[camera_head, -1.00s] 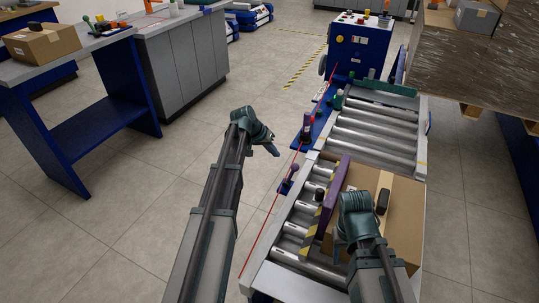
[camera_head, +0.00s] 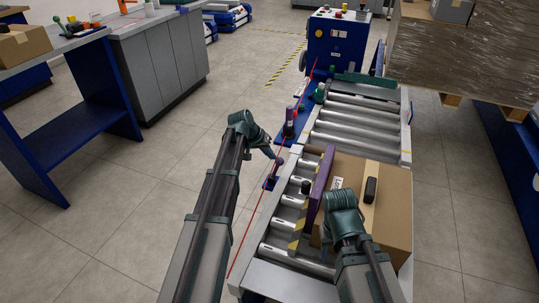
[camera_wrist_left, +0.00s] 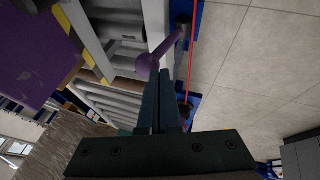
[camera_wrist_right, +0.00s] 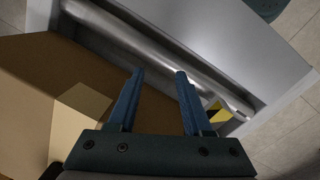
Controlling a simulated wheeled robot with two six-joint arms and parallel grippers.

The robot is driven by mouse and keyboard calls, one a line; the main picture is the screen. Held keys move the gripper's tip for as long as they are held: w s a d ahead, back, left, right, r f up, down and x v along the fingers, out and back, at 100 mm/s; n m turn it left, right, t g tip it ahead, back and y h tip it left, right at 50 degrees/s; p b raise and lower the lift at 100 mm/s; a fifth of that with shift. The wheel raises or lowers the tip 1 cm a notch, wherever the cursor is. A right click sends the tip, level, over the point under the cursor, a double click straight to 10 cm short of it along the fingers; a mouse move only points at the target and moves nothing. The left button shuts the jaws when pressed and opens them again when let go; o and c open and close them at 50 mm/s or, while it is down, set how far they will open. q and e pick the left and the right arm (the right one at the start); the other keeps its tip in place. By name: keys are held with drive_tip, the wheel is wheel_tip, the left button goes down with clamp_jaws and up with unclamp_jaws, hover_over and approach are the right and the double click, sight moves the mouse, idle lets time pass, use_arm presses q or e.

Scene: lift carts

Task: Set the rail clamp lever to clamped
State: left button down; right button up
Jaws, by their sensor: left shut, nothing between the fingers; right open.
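The lever with a purple ball knob (camera_head: 279,161) stands on a small blue bracket at the left side of the roller conveyor. In the left wrist view its knob (camera_wrist_left: 147,66) is just beyond my fingertips, with its shaft running up to the blue bracket. My left gripper (camera_head: 274,155) is shut and empty, close to the knob; whether it touches cannot be told. In the left wrist view its fingers (camera_wrist_left: 160,90) are together. My right gripper (camera_wrist_right: 157,72) is open and empty above a roller beside the carton. Any clamp marking is not readable.
A carton (camera_head: 395,195) and a purple panel (camera_head: 318,190) sit on the conveyor. A dark post (camera_head: 289,122) stands on the blue plate further along. A blue control cabinet (camera_head: 335,45) is behind. Floor left of the conveyor is clear.

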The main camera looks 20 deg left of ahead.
sight(282, 161)
use_arm(q)
drive_tip(key=shift+s+d+f+y, duration=0.15)
drive_tip(key=shift+d+y, duration=0.2)
drive_tip(key=shift+d, duration=0.6)
drive_tip(key=shift+s+d+f+y, duration=0.1)
drive_tip(key=shift+d+y, duration=0.25)
drive_tip(key=shift+d, duration=0.6)
use_arm(e)
drive_tip(key=shift+r, duration=0.1)
use_arm(q)
drive_tip(key=shift+r, duration=0.1)
